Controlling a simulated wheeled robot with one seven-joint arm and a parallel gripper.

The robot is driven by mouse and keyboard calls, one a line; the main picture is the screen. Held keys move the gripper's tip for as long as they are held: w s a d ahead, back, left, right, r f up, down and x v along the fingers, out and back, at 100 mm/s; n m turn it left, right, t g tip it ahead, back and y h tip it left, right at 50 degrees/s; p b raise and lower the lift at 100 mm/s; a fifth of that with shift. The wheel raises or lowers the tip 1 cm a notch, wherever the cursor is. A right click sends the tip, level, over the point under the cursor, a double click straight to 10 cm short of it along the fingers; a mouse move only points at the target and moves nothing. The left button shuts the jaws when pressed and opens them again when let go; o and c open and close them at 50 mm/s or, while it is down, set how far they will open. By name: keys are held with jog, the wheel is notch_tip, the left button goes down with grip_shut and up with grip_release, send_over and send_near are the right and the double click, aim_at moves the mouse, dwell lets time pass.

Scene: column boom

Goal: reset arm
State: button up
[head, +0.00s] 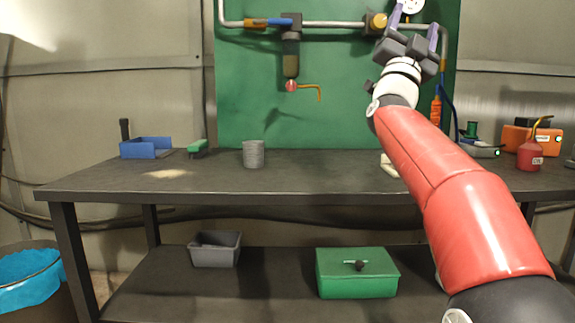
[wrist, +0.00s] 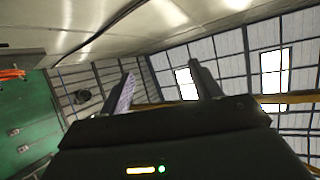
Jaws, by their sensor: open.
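My red arm reaches up from the lower right in the head view. My gripper (head: 418,30) is raised high, in front of the right part of the green panel (head: 240,100). Its two fingers point upward and are apart, with nothing between them. In the wrist view my gripper (wrist: 160,85) also shows open and empty, with the ceiling and windows beyond the fingers. Part of the pipe and a round gauge (head: 411,5) are partly hidden behind my gripper.
A dark workbench (head: 200,188) carries a blue tray (head: 146,148), a green brush (head: 197,149), a grey cylinder (head: 253,154), a red oil can (head: 530,155) and an orange box (head: 545,138). A grey bin (head: 215,252) and a green box (head: 357,280) stand on the lower shelf.

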jog(key=a+f+n+t+y, duration=0.1)
jog(key=a+f+n+y, duration=0.7)
jog(key=n+y, duration=0.55)
jog(key=s+a+f+n+g+y+p, duration=0.1)
jog(key=s+f+g+y, duration=0.15)
jog(key=f, duration=0.45)
jog(key=s+a+f+n+g+y+p, duration=0.1)
jog(key=s+a+f+g+y, duration=0.15)
jog(key=f, duration=0.35)
jog(key=s+d+f+g, duration=0.1)
jog(key=s+f+g, duration=0.5)
jog(key=s+f, duration=0.7)
jog(key=s+d+f+n+g, duration=0.1)
jog(key=s+f+g, duration=0.6)
jog(key=s+f, duration=0.6)
notch_tip(320, 180, down, 7)
jog(key=shift+s+d+r+p, duration=0.2)
jog(key=shift+s+d+p, duration=0.05)
jog(key=shift+d+p, duration=0.05)
